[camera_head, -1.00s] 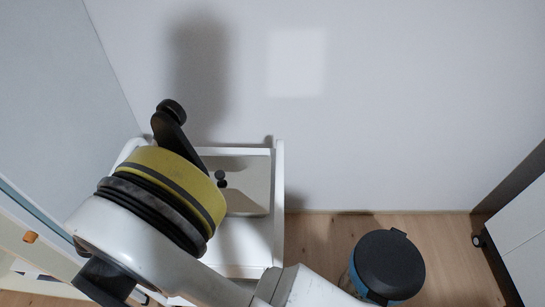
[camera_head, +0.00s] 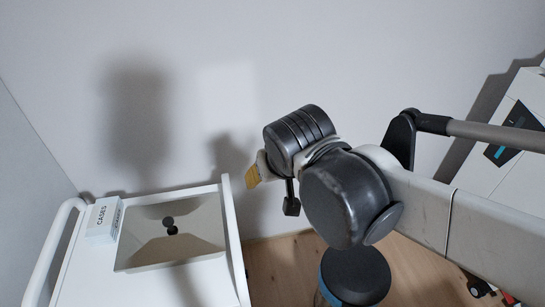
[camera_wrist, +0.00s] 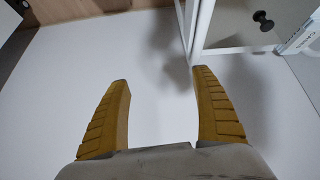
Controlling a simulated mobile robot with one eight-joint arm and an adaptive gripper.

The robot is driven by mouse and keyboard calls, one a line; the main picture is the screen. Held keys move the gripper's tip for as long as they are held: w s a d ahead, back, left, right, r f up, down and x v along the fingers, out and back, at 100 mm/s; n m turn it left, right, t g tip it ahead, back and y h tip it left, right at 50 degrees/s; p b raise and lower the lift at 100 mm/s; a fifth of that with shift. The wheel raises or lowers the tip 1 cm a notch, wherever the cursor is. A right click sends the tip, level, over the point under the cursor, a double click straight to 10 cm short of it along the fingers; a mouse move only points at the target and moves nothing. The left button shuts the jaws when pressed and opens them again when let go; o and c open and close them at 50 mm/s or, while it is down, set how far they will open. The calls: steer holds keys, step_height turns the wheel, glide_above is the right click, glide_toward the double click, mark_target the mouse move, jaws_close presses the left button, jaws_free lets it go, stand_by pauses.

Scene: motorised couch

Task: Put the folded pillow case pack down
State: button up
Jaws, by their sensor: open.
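The white pack marked "CASES" (camera_head: 104,219) sits on the left part of the white cart's top (camera_head: 88,272), beside a grey tray-like panel (camera_head: 140,258). My gripper (camera_wrist: 160,76) is open, with nothing between its yellow fingers. In the head view, a yellow finger of my gripper (camera_head: 252,178) shows to the right of the cart, apart from the pack. At the right edge of the wrist view, a white piece with lettering (camera_wrist: 304,37) shows in part; it looks like the same pack.
The panel has a black knob (camera_head: 170,226). A blue bin with a black lid (camera_head: 356,275) stands on the wooden floor right of the cart. A pale wall (camera_head: 300,60) is behind. White equipment with a dark panel (camera_head: 515,130) stands at the right.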

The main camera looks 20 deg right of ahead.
steer(key=s+d+f, duration=0.1)
steer(key=s+d, duration=0.2)
steer(key=s, duration=0.4)
steer(key=shift+d+f+y, duration=0.3)
steer(key=shift+f+y, duration=0.1)
